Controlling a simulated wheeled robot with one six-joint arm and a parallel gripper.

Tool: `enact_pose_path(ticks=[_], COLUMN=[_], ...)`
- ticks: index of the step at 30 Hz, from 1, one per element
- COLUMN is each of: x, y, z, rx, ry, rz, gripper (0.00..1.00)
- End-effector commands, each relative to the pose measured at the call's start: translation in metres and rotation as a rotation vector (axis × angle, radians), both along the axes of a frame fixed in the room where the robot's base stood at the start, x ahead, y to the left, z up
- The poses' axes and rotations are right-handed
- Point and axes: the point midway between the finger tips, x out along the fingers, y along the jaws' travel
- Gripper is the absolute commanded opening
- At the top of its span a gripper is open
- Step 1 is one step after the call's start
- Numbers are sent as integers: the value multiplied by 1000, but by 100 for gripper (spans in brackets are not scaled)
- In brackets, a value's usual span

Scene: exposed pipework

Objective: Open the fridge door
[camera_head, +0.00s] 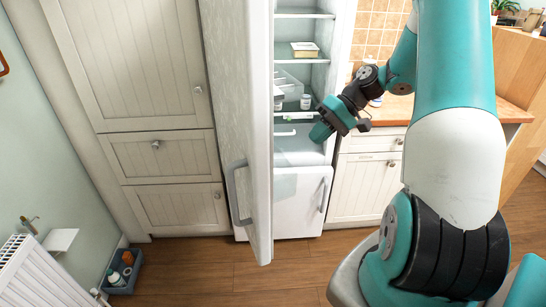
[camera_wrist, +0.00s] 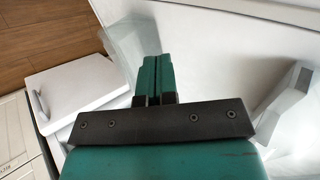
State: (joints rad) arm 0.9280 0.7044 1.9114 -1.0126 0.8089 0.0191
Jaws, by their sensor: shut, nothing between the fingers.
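The fridge door (camera_head: 259,120) stands wide open in the head view, swung out to the left and seen nearly edge-on. Its grey handle (camera_head: 237,193) is on the door's left-facing outer side. The open fridge interior (camera_head: 303,82) shows shelves to the right of the door. My gripper (camera_head: 320,132) is at the lower front of the fridge compartment, to the right of the door and apart from its handle. In the wrist view my gripper's green fingers (camera_wrist: 153,72) are together with nothing between them.
Shelves hold a box (camera_head: 305,49) and a small white jar (camera_head: 305,102). A shut lower white door (camera_head: 300,200) with a handle is below. Cabinets (camera_head: 135,60) stand left; a wooden counter (camera_head: 395,110) is right. A blue crate (camera_head: 122,270) is on the floor at lower left.

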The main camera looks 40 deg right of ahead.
Motion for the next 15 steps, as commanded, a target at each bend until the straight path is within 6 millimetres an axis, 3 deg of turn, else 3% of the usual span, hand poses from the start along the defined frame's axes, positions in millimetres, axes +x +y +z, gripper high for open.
enact_pose_path(ticks=[14, 15], x=[18, 20], y=[69, 75], z=[-62, -58], rx=[3, 2], ry=[6, 2], rz=[5, 6], gripper=[0, 0])
